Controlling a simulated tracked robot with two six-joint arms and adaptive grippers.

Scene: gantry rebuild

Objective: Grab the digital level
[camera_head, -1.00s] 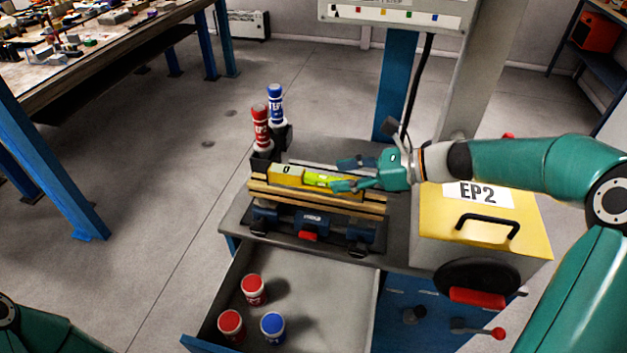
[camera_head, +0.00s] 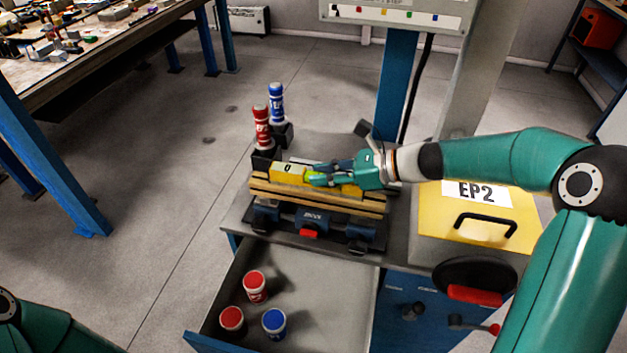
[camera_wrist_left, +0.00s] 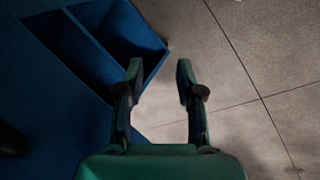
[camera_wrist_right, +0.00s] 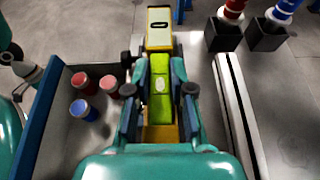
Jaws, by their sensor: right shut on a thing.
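The digital level (camera_head: 287,173) is a yellow bar with a bright green middle, lying along the top of the wooden-jawed vise (camera_head: 315,198) on the bench. My right gripper (camera_head: 318,178) is shut on the level around its green middle and covers part of it in the head view. In the right wrist view the level (camera_wrist_right: 159,32) runs straight away between the fingers of that gripper (camera_wrist_right: 160,80). My left gripper (camera_wrist_left: 157,75) shows in the left wrist view, open and empty, over the floor beside a blue structure.
Red and blue bottles (camera_head: 262,128) stand in black holders left of the vise. An open drawer (camera_head: 325,300) below holds several red and blue jars. A yellow EP2 box (camera_head: 450,222) with a black handle stands to the right.

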